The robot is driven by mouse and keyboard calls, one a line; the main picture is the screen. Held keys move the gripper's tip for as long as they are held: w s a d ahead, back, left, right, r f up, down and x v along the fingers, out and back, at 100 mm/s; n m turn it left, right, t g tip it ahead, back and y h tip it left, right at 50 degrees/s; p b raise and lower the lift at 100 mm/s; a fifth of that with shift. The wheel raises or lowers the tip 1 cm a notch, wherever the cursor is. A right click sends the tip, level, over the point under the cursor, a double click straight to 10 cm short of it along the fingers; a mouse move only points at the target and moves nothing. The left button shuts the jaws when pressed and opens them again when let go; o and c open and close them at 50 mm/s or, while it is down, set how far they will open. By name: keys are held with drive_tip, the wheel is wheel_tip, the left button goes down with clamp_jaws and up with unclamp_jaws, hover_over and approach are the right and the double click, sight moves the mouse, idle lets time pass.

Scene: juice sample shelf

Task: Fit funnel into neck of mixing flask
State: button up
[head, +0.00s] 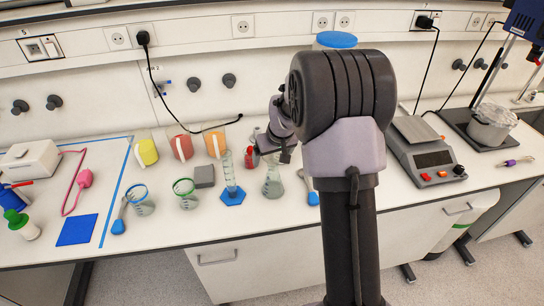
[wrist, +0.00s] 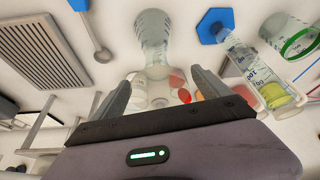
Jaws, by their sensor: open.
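The clear mixing flask (head: 272,187) stands upright on the bench in the head view, just right of the blue-based measuring cylinder. It also shows in the wrist view (wrist: 153,28), beyond my fingertips. My gripper (wrist: 160,85) is open, its two fingers apart on either side of the line of the flask's neck. In the head view the gripper is small, dark and partly covered by my arm, above the flask. A clear, widening shape lies between the fingers in the wrist view; I cannot tell whether it is the funnel or how it sits in the neck.
The measuring cylinder (head: 231,178) stands close left of the flask. A red-capped bottle (head: 251,158) is behind. A green-rimmed beaker (head: 185,193) and grey block (head: 204,176) are farther left. A spoon (wrist: 99,45) lies near the flask. A balance (head: 425,155) stands right.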

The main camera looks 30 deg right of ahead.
drive_tip(key=d+p+v, duration=0.1)
drive_tip(key=p+v, duration=0.3)
drive_tip(key=v, duration=1.3)
drive_tip(key=s+a+f+m+y+b, duration=0.1)
drive_tip(key=s+a+f+b, duration=0.2)
drive_tip(key=s+a+b, duration=0.3)
drive_tip(key=s+a+f+m+t+y+b, duration=0.1)
drive_tip(key=s+a+b, duration=0.5)
drive_tip(key=s+a, duration=0.8)
drive_tip(key=s+f+m, duration=0.1)
drive_tip(key=s+f, duration=0.1)
drive_tip(key=s, duration=0.3)
drive_tip(key=shift+s+a+f+b, duration=0.2)
drive_tip(key=shift+a+b, duration=0.2)
